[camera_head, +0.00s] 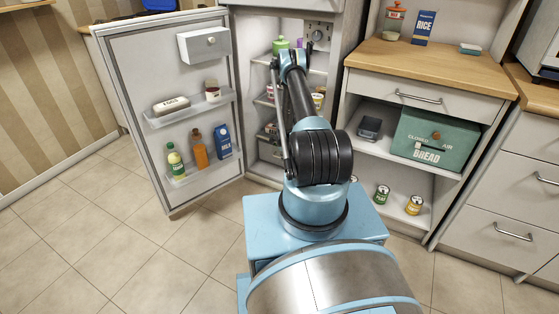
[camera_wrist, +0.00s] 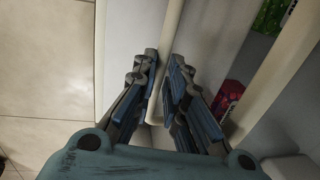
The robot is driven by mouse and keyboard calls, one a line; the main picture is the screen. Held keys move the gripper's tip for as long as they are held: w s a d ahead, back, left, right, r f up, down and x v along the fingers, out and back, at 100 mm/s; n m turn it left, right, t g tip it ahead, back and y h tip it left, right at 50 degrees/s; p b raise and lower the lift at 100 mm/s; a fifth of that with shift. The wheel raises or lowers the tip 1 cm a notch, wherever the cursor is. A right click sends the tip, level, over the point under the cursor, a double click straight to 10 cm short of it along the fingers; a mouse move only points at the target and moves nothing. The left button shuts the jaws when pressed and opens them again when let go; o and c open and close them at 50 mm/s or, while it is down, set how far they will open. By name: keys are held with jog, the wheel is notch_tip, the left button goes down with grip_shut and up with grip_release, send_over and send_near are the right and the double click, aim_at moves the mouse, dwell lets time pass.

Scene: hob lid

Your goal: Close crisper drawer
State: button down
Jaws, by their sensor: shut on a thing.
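The fridge stands open, and the grey crisper drawer (camera_head: 270,153) shows low inside it, partly hidden by my arm. My gripper shows in the wrist view (camera_wrist: 164,72), with its blue-grey fingers on both sides of a pale strip (camera_wrist: 170,35). It is shut on this strip, which looks like an edge or rim in the fridge; I cannot tell whether it belongs to the drawer. In the head view my arm reaches into the fridge and its fingertips are hidden.
The open fridge door (camera_head: 130,120) is at the left, with bottles and a milk carton (camera_head: 222,141) in its racks. A cupboard with a green bread box (camera_head: 432,140) is at the right. A red item (camera_wrist: 229,96) lies right of my fingers. Floor at left is clear.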

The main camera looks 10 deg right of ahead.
jog(key=shift+w+d+r, duration=0.1)
jog(key=shift+w+d, duration=0.15)
jog(key=shift+d, duration=0.2)
jog(key=c, duration=1.7)
grip_release()
jog(key=shift+w+a, duration=0.1)
jog(key=shift+a, duration=0.1)
jog(key=shift+o, duration=0.2)
jog(key=shift+w+a+r, duration=0.1)
jog(key=shift+a+r, duration=0.05)
jog(key=shift+a, duration=0.25)
notch_tip(320, 180, up, 11)
jog(key=s, duration=0.2)
jog(key=shift+s+a+r, duration=0.15)
jog(key=shift+s+a, duration=0.05)
jog(key=shift+a, duration=0.25)
